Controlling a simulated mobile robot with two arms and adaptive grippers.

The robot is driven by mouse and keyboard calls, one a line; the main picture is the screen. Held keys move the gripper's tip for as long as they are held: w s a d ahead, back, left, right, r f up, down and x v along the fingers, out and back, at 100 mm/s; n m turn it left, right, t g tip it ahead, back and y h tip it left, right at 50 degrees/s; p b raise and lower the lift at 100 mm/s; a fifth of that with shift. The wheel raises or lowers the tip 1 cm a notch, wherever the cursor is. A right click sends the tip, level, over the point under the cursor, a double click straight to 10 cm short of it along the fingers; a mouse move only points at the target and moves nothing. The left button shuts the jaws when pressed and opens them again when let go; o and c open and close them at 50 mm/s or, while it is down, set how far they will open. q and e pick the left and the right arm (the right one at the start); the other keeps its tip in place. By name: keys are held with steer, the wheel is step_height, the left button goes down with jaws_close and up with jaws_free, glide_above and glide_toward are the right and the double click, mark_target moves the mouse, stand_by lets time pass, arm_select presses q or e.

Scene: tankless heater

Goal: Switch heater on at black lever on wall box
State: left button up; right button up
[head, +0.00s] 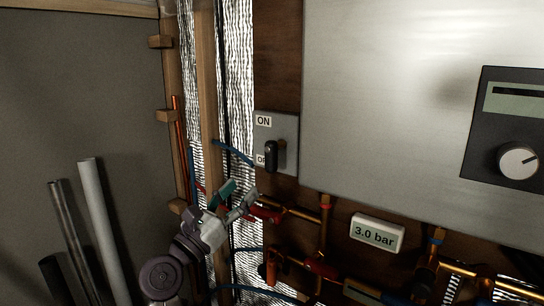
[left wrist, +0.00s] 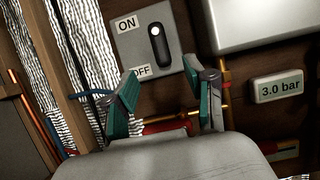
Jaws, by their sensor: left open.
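The grey wall box (head: 288,131) carries an ON label at its top and an OFF label lower down. Its black lever (head: 271,155) sits at the lower part, beside the OFF label, which it partly covers in the head view. In the left wrist view the box (left wrist: 129,43) and lever (left wrist: 159,46) show just beyond the fingertips. My left gripper (head: 239,193) is open and empty, below and to the left of the lever, apart from it. Its two green-padded fingers (left wrist: 160,82) stand spread in the left wrist view. My right gripper is not in view.
The large metal heater casing (head: 395,95) is right of the box, with a dial (head: 518,161). A "3.0 bar" gauge (head: 377,233) and copper pipes with red valves run below. A wooden stud (head: 207,90) and foil insulation (head: 239,70) stand left of the box.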

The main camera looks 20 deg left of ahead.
mark_target(267, 162)
arm_select(q)
steer(key=p+x, duration=0.2)
steer(key=x, duration=0.8)
steer(key=shift+w+p, duration=0.25)
steer(key=shift+p, duration=0.1)
steer(key=shift+x, duration=0.85)
steer(key=shift+d, duration=0.1)
steer(key=shift+f, duration=0.1)
jaws_close()
